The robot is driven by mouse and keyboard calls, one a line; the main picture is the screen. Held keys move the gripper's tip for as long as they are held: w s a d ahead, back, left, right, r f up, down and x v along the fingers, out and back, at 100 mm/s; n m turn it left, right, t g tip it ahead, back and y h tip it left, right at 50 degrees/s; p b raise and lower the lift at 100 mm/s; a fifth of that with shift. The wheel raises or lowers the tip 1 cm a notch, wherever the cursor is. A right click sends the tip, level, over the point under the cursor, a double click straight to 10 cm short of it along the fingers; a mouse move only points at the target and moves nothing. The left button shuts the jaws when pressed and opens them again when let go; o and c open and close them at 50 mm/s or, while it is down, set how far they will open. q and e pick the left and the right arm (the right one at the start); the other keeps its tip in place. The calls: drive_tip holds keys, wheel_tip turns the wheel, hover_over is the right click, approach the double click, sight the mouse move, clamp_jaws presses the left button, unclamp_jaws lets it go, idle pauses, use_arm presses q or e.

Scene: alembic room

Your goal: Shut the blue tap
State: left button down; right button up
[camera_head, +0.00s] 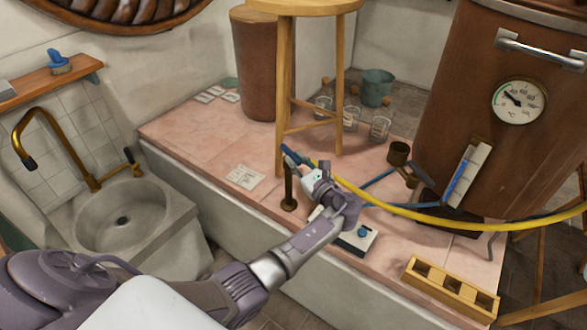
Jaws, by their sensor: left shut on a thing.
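The blue tap (290,153) shows as a short blue lever at the top of a dark brass post (289,192) that stands on the pink tiled platform. My left arm reaches in from the lower left. My left gripper (304,166) is at the lever, shut on it, beside the top of the post. The gripper partly hides the lever, so its exact angle and the contact are hard to see. My right gripper is not in view.
A yellow hose (410,213) passes close right of my gripper. A white box with a blue knob (362,233) lies below my wrist. A wooden stool (338,88) stands behind, a copper vessel (440,110) right, a wooden rack (450,288) front right, a stone sink (125,240) left.

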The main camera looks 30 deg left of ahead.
use_arm(q)
drive_tip(key=shift+w+d+n+g+y+b, duration=0.15)
drive_tip(key=shift+n+g+y+b, duration=0.1)
drive_tip(key=shift+n+g+b, duration=0.2)
drive_tip(key=shift+w+a+n+g+y+b, duration=0.15)
drive_tip(key=shift+n+g+y+b, duration=0.15)
drive_tip(key=shift+g, duration=0.25)
drive_tip(key=shift+r, duration=0.1)
drive_tip(key=c, duration=1.1)
unclamp_jaws()
drive_tip(key=v, duration=1.2)
drive_tip(key=shift+d, duration=0.1)
